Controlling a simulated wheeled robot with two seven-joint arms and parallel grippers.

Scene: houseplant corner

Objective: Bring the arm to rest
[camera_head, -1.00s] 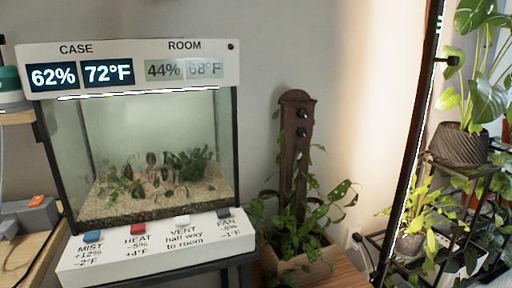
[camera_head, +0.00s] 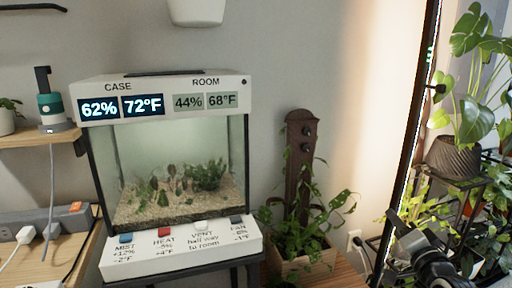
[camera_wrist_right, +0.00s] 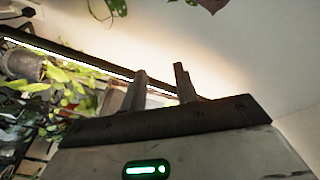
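My right gripper (camera_head: 402,232) is at the lower right of the head view, in front of the plant shelf and the lit wall edge. In the right wrist view its two dark fingers (camera_wrist_right: 161,84) stand apart with nothing between them, so it is open and empty. It appears to touch nothing. My left gripper is not in view. The glass plant case (camera_head: 178,165) stands left of centre. Its display reads 62% and 72°F for the case, 44% and 68°F for the room.
The case's front panel (camera_head: 185,250) carries MIST, HEAT, VENT and FAN buttons. A potted climbing plant (camera_head: 303,235) stands right of it. A black rack with potted plants (camera_head: 455,155) fills the right side. A wooden shelf (camera_head: 40,138) and a power strip (camera_head: 62,216) are at left.

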